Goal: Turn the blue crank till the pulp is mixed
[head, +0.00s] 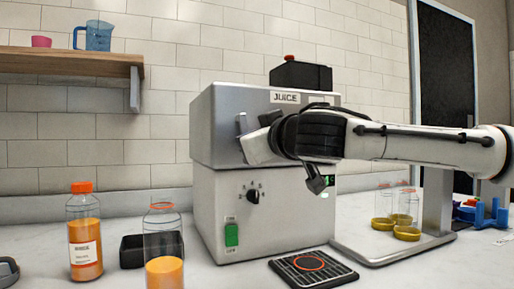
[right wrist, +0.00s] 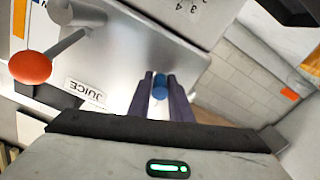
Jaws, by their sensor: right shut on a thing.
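The juicer (head: 262,210) is a silver-and-grey box labelled JUICE on the worktop. My right gripper (head: 246,136) is at the upper front of it; the hand hides part of the housing. In the right wrist view, the two dark fingers of the right gripper (right wrist: 161,92) are shut on a blue crank handle (right wrist: 160,86) between them. The rest of the crank is hidden. The pulp cannot be made out. My left gripper is not in view.
A juice bottle with an orange cap (head: 85,235) and a jar of orange juice (head: 164,250) stand at left, near a black tray (head: 133,251). A black grate (head: 313,268) lies in front. In the right wrist view, an orange ball-ended lever (right wrist: 31,67) stands beside the gripper.

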